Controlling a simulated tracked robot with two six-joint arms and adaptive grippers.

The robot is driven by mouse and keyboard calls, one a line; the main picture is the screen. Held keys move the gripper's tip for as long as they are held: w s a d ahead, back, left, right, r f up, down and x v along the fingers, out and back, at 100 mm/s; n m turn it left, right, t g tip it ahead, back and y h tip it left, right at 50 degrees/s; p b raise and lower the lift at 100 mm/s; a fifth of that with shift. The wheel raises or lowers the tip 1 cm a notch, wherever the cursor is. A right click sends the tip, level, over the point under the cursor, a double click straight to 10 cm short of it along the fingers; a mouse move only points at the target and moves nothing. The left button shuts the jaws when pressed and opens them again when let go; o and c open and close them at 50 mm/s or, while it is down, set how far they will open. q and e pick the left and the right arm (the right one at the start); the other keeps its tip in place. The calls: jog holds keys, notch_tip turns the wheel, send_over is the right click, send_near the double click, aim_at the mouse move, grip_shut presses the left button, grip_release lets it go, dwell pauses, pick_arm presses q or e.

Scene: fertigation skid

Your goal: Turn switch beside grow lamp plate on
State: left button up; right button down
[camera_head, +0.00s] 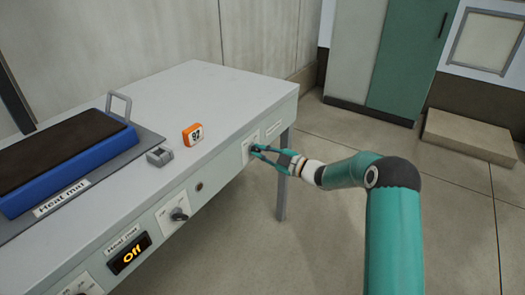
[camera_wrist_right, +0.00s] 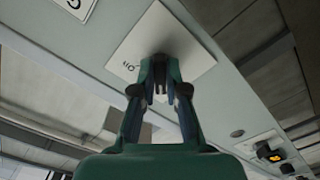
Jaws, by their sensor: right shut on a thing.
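A small pale switch plate (camera_head: 246,156) is on the table's front panel near its right corner. It also shows in the wrist view as a white plate (camera_wrist_right: 196,52) with small markings. A label plate (camera_head: 275,127), too small to read, sits on the panel just right of it. My right gripper (camera_head: 256,149) reaches in from the right and is shut on the switch's dark knob (camera_wrist_right: 166,48) in front of the plate. The fingers hide much of the knob, so its setting cannot be told. My left gripper is not in view.
Another rotary switch (camera_head: 179,214) and a display reading Off (camera_head: 130,254), under a Heat mat label, are further left on the panel.

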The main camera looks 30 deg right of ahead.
jog(key=shift+r+m, duration=0.15)
jog(key=shift+m, duration=0.15)
jog(key=m+p, duration=0.2)
jog(key=m, duration=0.1)
jog(key=shift+r, duration=0.1)
jog(key=shift+d+r+m+p, duration=0.1)
jog(key=shift+m+p, duration=2.9)
jog(key=shift+m, duration=4.2)
jog(key=c, duration=1.3)
grip_release()
jog(key=shift+o, duration=0.5)
jog(key=shift+f, duration=0.25)
